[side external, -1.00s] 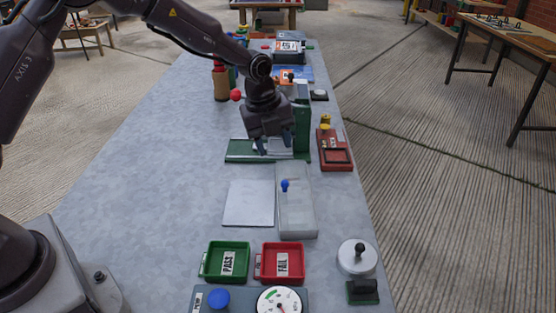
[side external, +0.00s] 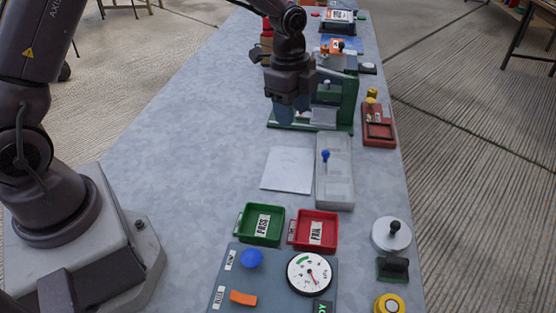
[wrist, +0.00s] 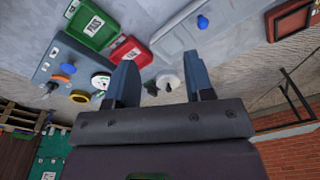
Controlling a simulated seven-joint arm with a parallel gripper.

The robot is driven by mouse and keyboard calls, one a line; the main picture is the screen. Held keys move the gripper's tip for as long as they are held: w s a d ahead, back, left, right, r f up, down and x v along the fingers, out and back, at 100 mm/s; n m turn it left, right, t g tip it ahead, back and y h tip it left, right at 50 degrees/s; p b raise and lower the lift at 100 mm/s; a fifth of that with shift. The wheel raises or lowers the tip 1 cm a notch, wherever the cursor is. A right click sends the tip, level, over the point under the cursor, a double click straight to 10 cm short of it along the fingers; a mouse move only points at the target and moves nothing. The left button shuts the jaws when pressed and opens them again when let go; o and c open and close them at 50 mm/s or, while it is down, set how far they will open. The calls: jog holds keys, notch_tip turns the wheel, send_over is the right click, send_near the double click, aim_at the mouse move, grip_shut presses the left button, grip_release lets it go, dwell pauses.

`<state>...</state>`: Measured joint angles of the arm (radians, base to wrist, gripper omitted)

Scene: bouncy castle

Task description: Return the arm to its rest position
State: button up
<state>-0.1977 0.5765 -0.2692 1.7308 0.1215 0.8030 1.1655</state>
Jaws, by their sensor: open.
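My gripper (side external: 290,106) hangs above the grey table (side external: 190,165), in front of the green press-like stand (side external: 346,105) in the side view. In the wrist view my gripper (wrist: 158,85) shows two fingers spread apart with nothing between them. My arm reaches in from the left and bends down to the gripper.
A white plate (side external: 288,170) and a grey box with a blue knob (side external: 335,185) lie nearer the camera. The green PASS tray (side external: 246,232), red FAIL tray (side external: 331,239) and gauge panel (side external: 270,278) are at the front. The table's left part is bare.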

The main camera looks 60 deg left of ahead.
jog(key=s+r+n+t, duration=0.2)
jog(key=s+r+n, duration=0.5)
jog(key=s, duration=0.5)
jog(key=s+a+r+n+t, duration=0.1)
jog(key=s+r+n+t, duration=0.2)
jog(key=s+r+n, duration=0.4)
jog(key=s+r, duration=0.3)
jog(key=s, duration=0.2)
jog(key=shift+a+n+y, duration=0.25)
jog(key=shift+n+y, duration=0.05)
jog(key=shift+y, duration=0.1)
